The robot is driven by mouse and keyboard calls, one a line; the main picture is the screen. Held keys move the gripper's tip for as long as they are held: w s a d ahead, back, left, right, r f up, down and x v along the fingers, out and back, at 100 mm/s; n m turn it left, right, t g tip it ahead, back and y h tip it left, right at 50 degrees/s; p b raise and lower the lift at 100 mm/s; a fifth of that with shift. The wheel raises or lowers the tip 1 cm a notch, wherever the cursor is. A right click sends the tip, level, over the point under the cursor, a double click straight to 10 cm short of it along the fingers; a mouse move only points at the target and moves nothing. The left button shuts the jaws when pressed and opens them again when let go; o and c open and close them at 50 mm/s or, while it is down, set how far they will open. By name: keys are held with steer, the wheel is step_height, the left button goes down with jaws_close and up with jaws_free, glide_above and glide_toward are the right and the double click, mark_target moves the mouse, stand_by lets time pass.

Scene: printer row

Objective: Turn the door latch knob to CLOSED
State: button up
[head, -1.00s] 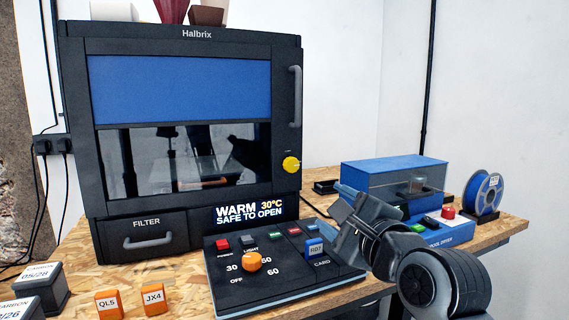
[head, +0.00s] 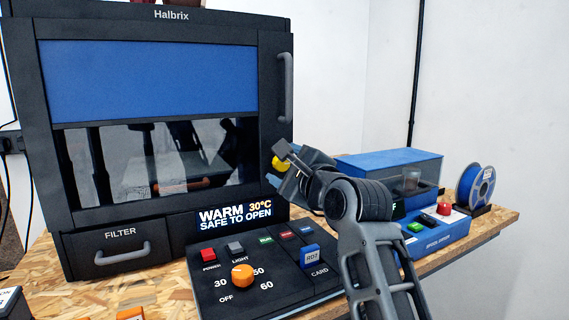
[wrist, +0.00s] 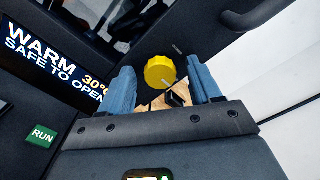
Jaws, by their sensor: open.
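The yellow door latch knob (head: 281,163) is on the right side of the dark printer's front, below the grey door handle. In the head view my gripper hides part of it.
The printer door (head: 165,85) looks shut, with its handle (head: 285,88) above the knob. A control panel (head: 210,308) with buttons, an orange dial (head: 242,276) and a blue card stands below. A blue-lidded box (head: 390,165) and a filament spool (head: 476,187) are at right.

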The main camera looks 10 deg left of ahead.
steer(key=shift+w+a, duration=0.1)
steer(key=shift+w, duration=0.05)
steer(key=shift+c, duration=0.2)
steer(key=c, duration=1)
